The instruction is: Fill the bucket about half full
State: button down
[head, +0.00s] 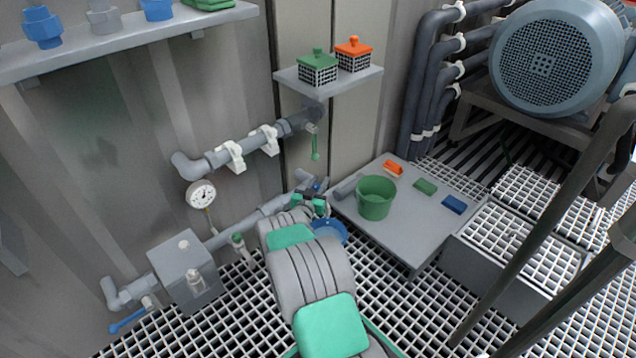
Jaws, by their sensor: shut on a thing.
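The green bucket (376,198) stands upright on a low grey table, right of the pipe's end. Its inside looks plain green, and I cannot make out a water level. A grey spout (347,187) ends just left of the bucket, near its rim. My gripper (314,197) is at the pipe left of the spout, shut on what looks like a small blue valve handle (318,186). My own arm hides part of the pipe and valve. I cannot see a stream of water.
The low table (410,235) also bears an orange block (393,168), a green block (426,186) and a blue block (453,204). A blue basin (329,231) sits beside my arm. A gauge (201,195) and a grey box (185,268) are at the left pipe.

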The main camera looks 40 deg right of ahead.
jog(key=shift+s+d+m+g+h, duration=0.1)
jog(key=shift+s+m+g+h, duration=0.1)
jog(key=shift+m+g+h, duration=0.7)
jog(key=shift+g+y, duration=0.3)
jog(key=shift+g, duration=0.1)
jog(key=c, duration=1.1)
grip_release()
jog(key=p+v, duration=0.3)
jog(key=v, duration=0.5)
